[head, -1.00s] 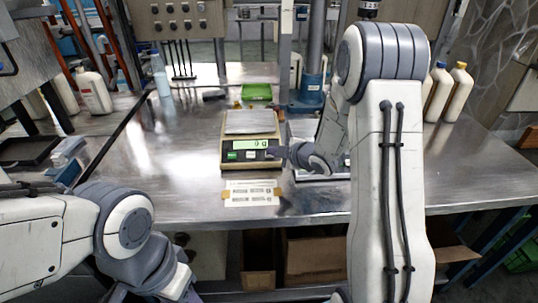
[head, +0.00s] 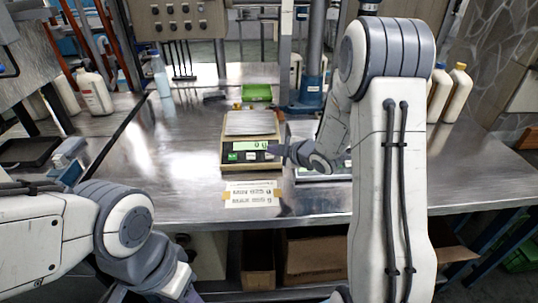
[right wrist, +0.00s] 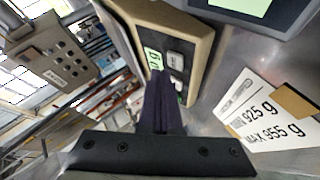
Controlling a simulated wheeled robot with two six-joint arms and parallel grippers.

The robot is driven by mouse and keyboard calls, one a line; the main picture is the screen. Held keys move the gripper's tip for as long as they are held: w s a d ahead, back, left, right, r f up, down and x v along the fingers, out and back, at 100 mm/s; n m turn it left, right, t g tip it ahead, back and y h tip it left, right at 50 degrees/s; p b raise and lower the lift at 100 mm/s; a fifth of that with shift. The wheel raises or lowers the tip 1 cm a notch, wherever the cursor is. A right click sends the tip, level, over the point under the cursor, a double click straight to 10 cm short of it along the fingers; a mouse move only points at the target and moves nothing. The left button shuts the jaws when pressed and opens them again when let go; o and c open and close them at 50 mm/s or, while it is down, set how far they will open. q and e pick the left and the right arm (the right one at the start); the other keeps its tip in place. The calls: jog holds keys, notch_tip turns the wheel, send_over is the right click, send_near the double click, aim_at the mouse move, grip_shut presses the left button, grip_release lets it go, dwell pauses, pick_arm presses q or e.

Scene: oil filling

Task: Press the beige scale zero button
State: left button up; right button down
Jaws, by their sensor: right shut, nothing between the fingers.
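The beige scale (head: 227,165) stands on the metal table with a silver pan (head: 250,122), a lit green display (head: 251,146) and a row of buttons below it. In the right wrist view the beige scale (right wrist: 160,14) shows its display (right wrist: 154,58) and grey buttons (right wrist: 175,60) close past my fingertips. My right gripper (head: 274,151) is shut and empty at the right part of the scale's front panel. In the right wrist view its fingers (right wrist: 161,80) overlap the panel and hide part of it; I cannot tell whether they touch a button. My left arm shows at lower left, its fingertips out of view.
A paper label (head: 252,194) lies in front of the scale. A second scale (head: 318,178) sits right of it, partly hidden by my right arm. A green object (head: 257,92) lies behind. White bottles (head: 93,92) stand at left. The table left of the scale is mostly clear.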

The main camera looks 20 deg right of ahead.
jog(key=shift+r, duration=0.15)
jog(key=r+p, duration=0.1)
jog(key=s+r+p, duration=0.1)
jog(key=r, duration=0.1)
jog(key=r+p, duration=0.1)
jog(key=shift+s+a+r, duration=0.2)
jog(key=shift+s, duration=0.15)
dwell(0.4)
